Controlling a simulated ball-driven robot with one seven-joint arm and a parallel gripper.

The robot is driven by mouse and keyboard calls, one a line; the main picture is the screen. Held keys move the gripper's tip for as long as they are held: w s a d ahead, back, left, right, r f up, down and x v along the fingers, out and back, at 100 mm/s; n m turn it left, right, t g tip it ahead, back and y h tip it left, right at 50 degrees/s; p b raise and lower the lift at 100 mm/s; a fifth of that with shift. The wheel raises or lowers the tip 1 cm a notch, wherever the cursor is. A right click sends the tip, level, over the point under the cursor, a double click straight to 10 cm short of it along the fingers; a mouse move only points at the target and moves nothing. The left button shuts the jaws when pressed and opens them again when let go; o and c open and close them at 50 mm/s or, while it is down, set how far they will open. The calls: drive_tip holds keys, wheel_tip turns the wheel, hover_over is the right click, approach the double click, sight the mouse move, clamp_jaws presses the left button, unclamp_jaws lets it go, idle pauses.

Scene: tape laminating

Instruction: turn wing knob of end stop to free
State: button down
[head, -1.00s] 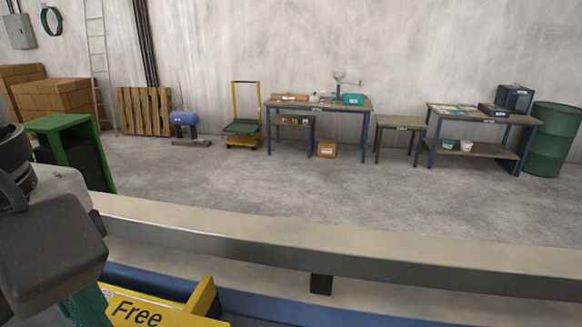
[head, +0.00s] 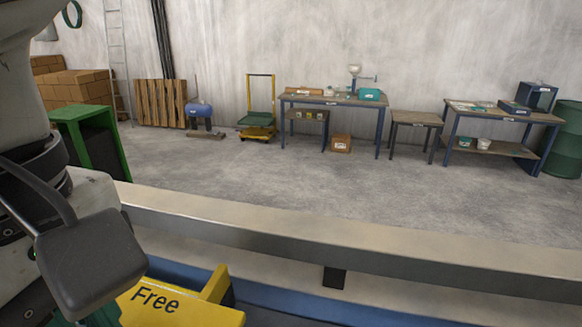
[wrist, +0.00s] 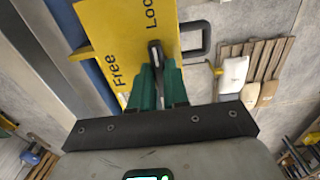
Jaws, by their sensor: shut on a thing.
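The end stop is a yellow block marked "Free" and "Loc…", seen in the wrist view (wrist: 125,35) and at the lower left of the head view (head: 178,306). Its dark wing knob (wrist: 155,55) stands on the yellow face between the two words in the wrist view. My gripper (wrist: 156,72) has green fingers, closed on the wing knob from both sides. The knob's lower part is hidden between the fingers. In the head view my wrist housing covers the area left of the end stop, and the fingertips do not show.
A long metal rail (head: 350,240) runs across the front, with a blue beam below it. A black handle (wrist: 196,40) sticks out beside the yellow block. Workbenches (head: 335,101) and a green drum stand far off by the wall, with open floor between.

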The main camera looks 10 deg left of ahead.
drive_tip(key=shift+f+b, duration=0.1)
drive_tip(key=shift+b, duration=0.3)
drive_tip(key=n+b, duration=0.3)
drive_tip(key=shift+f, duration=0.1)
drive_tip(key=n+b, duration=0.3)
drive_tip(key=n, duration=0.2)
drive_tip(key=shift+n, duration=0.3)
drive_tip(key=n+b, duration=0.2)
drive_tip(key=n, duration=0.2)
drive_tip(key=shift+n, duration=0.3)
drive_tip(key=n, duration=0.1)
drive_tip(key=n+b, duration=0.1)
drive_tip(key=n, duration=0.2)
drive_tip(key=shift+r+n, duration=0.25)
drive_tip(key=shift+n, duration=0.05)
drive_tip(key=c, duration=1.1)
unclamp_jaws()
